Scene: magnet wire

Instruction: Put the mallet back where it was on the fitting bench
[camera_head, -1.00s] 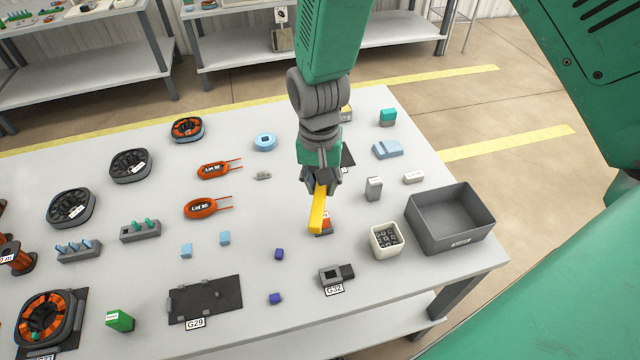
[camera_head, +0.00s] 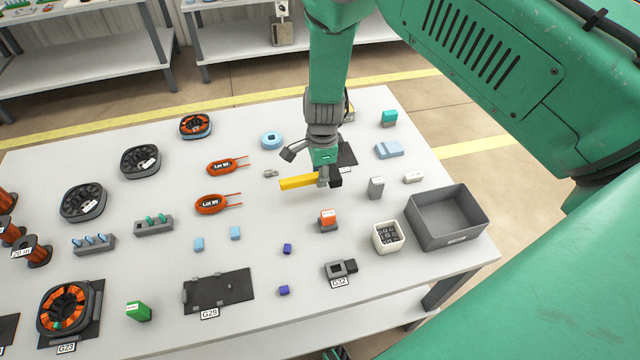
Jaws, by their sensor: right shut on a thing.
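The mallet shows as a yellow bar (camera_head: 299,183) with a dark block at its right end. My right gripper (camera_head: 326,176) is shut on it near that dark end, above the fitting bench (camera_head: 380,305). The yellow bar points left and lies roughly level. How far it is above the bench top is hard to tell. My left gripper is not in view.
An orange-and-grey block (camera_head: 327,220) stands just in front of the mallet. A grey block (camera_head: 376,188), a white cup (camera_head: 387,238) and a grey bin (camera_head: 449,219) are to the right. Orange Lot coils (camera_head: 218,204) lie left. Bare bench shows around the mallet.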

